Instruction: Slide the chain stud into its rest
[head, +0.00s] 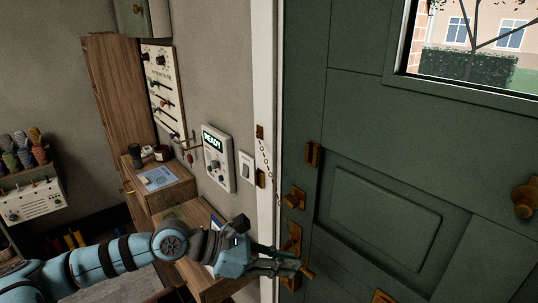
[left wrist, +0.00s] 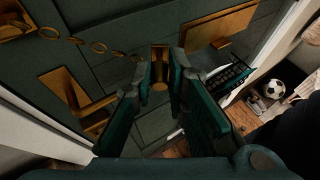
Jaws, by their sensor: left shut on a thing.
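My right gripper is out of view.
The green door (head: 390,215) fills the right side. A panel reading READY (head: 217,158) and a white switch (head: 246,168) are on the wall left of the frame. Wooden shelves (head: 160,195) stand below.

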